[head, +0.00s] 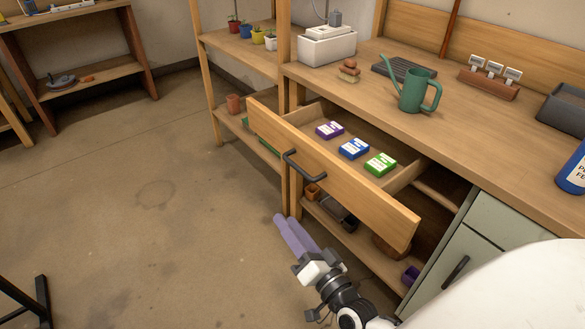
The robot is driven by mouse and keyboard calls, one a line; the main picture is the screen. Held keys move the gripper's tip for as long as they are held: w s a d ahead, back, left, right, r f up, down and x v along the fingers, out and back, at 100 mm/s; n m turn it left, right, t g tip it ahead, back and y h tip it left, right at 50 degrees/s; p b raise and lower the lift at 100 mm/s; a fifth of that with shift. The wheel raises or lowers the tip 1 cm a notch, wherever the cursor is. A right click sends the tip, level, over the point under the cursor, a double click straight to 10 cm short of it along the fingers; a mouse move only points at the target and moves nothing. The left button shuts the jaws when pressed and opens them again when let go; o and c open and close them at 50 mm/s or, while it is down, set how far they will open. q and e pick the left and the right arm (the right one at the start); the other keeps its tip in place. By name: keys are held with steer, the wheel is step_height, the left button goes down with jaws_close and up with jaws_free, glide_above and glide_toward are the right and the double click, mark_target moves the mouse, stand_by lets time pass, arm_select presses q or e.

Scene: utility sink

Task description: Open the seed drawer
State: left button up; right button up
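The wooden drawer (345,185) under the workbench is pulled out, with its front well clear of the bench edge. Inside lie three seed packets: a purple one (329,130), a blue one (354,149) and a green one (380,164). A dark bar handle (303,167) is on the drawer front. My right gripper (285,220), with purple fingers, is below and in front of the drawer, apart from the handle and holding nothing that I can see. Its fingers look close together, but I cannot tell their gap. My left gripper is out of view.
The bench top (375,105) holds a green watering can (414,91), a white box (326,46) and a blue bottle (574,170). A green cabinet door (450,258) is right of the drawer. A shelf with small pots (257,37) stands left. The floor (140,200) at left is clear.

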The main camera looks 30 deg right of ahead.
mark_target(296, 166)
steer(key=w+d+r+m+t+h, duration=0.1)
steer(key=w+d+r+m+h, duration=0.15)
steer(key=d+m+h, duration=0.35)
steer(key=shift+n+y, duration=0.5)
steer(key=shift+y, duration=0.2)
steer(key=x, duration=0.6)
steer(key=r+x, duration=0.1)
steer(key=x, duration=0.2)
steer(key=shift+w+d, duration=0.1)
steer(key=shift+d, duration=0.35)
jaws_close()
